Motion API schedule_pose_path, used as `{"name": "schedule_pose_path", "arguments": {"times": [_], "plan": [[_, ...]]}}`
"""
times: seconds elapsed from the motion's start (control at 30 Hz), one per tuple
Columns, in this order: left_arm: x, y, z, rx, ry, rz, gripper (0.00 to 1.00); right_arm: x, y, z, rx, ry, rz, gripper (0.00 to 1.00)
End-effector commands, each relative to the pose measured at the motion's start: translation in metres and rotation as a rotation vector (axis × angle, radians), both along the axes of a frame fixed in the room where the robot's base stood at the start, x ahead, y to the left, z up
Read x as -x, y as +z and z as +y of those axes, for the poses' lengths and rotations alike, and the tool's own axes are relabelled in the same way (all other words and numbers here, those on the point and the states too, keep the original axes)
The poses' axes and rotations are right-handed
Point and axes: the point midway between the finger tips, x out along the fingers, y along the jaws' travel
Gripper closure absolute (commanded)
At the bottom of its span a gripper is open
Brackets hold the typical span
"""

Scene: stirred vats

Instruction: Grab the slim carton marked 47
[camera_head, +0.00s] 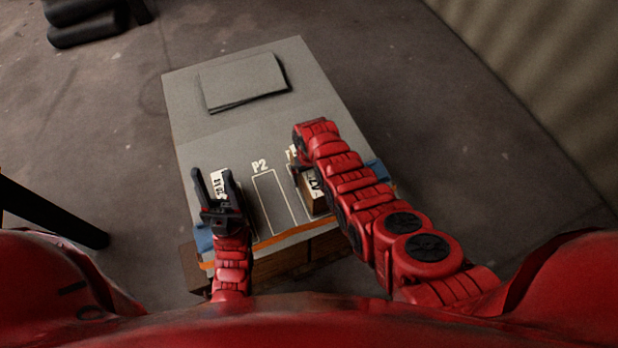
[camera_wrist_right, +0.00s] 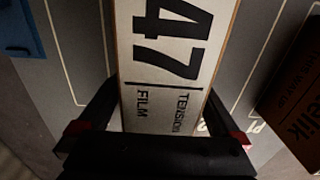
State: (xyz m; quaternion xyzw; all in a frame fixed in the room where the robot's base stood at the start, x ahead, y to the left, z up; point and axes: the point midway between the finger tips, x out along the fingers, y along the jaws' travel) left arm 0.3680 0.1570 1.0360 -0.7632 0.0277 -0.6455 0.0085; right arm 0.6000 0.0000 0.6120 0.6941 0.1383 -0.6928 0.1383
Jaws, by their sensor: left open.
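The slim carton marked 47 (camera_wrist_right: 165,60) fills the middle of the right wrist view, its pale top also reading TENSION FILM. My right gripper's fingers (camera_wrist_right: 162,105) lie one on each side of it; I cannot tell whether they press on it. In the head view a brown-sided carton with a white lettered top (camera_head: 316,186) shows partly under my right arm, which hides the right gripper. My left gripper (camera_head: 213,172) is open, its fingers over another white-topped carton (camera_head: 219,184), whose text is unclear.
The grey table (camera_head: 205,135) has a marked P2 outline (camera_head: 271,200), empty, between the two cartons. A flat grey sheet or stack (camera_head: 242,80) lies at the far end. A brown box (camera_wrist_right: 300,95) shows at the right of the wrist view, a blue thing (camera_wrist_right: 18,30) at upper left.

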Motion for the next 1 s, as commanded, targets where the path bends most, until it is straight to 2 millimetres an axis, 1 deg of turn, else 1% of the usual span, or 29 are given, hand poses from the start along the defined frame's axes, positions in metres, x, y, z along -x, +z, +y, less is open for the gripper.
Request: {"name": "schedule_pose_path", "arguments": {"times": [0.03,0.07,0.1,0.17,0.2,0.27,0.3,0.37,0.4,0.53,1.0], "plan": [[0.0,0.0,0.0,0.0,0.0,0.0,0.5,0.0001,0.0,0.0,0.0,0.0,0.0,0.09],[0.0001,0.0001,0.0,0.0,0.0,0.0,0.5,0.0001,0.0,0.0,0.0,0.0,0.0,0.14],[0.0,0.0,0.0,0.0,0.0,0.0,0.5,0.0001,0.0,0.0,0.0,0.0,0.0,0.22],[0.0,0.0,0.0,0.0,0.0,0.0,0.5,0.0002,0.0,-0.0001,0.0,0.0,0.001,0.32],[0.0,0.0001,0.0,0.0,0.0,0.0,0.5,0.0002,0.0,-0.0001,0.0,0.0,0.001,0.4],[0.0,0.0,0.0,0.0,0.0,0.0,0.5,0.0002,0.0,-0.0001,0.0,0.0,0.001,0.5],[0.0001,0.0,0.0,0.0,0.0,0.0,0.5,0.0003,-0.0001,-0.0001,0.0,0.0,0.001,0.58],[0.0,0.0,0.0,0.0,0.0,0.0,0.5,0.0003,0.0,-0.0001,0.0,0.0,0.001,0.68],[0.0,0.0,0.0,0.0,0.0,0.0,0.5,0.0003,0.0,-0.0001,0.0,0.0,0.001,0.76],[0.0001,0.0,0.0,0.0,0.0,0.0,0.5,0.0004,0.0,-0.0002,0.0,0.0,0.001,0.99],[0.0,0.0002,0.0,0.0,0.0,0.0,0.5,0.0004,0.0009,-0.0002,0.001,0.0,0.002,1.0]]}}
